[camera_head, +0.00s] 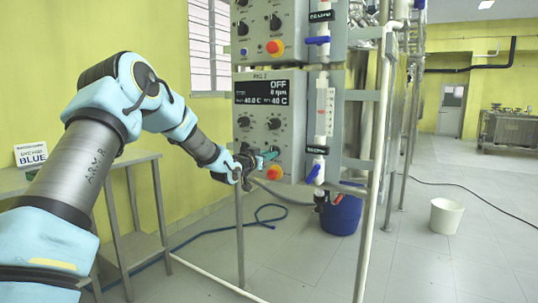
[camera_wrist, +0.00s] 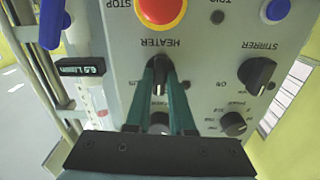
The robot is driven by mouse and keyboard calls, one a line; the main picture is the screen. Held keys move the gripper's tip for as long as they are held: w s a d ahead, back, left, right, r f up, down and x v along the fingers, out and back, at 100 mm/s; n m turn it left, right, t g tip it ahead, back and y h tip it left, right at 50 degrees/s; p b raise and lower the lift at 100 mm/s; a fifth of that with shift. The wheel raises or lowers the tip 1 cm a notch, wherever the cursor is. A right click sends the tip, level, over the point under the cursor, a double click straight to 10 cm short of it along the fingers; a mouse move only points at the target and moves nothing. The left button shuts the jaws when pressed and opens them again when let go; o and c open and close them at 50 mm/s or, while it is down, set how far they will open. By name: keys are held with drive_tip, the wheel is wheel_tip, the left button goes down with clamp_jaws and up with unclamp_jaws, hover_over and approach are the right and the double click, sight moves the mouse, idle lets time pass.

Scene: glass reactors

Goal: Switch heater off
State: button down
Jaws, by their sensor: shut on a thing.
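The heater knob (camera_wrist: 158,78) is a black rotary knob under the upside-down HEATER label in the wrist view. My gripper (camera_wrist: 160,84) has its two teal fingers closed on either side of this knob. In the head view my gripper (camera_head: 266,156) reaches the lower right of the grey control panel (camera_head: 290,140) and hides the knob. The panel's display (camera_head: 270,91) reads OFF, 0 rpm and 40 C values.
The red stop button (camera_wrist: 160,8) is close beside the heater knob. The stirrer knob (camera_wrist: 256,75) and a smaller knob (camera_wrist: 233,124) are nearby. A glass column with blue valve handles (camera_head: 314,173) stands right of the panel. A steel table (camera_head: 140,158) is at left.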

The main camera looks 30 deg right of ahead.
drive_tip(key=shift+n, duration=0.6)
drive_tip(key=c, duration=0.8)
unclamp_jaws()
drive_tip(key=shift+a, duration=0.15)
drive_tip(key=v, duration=1)
drive_tip(key=shift+s+a+b, duration=0.2)
drive_tip(key=shift+a+b, duration=0.05)
drive_tip(key=shift+b, duration=0.15)
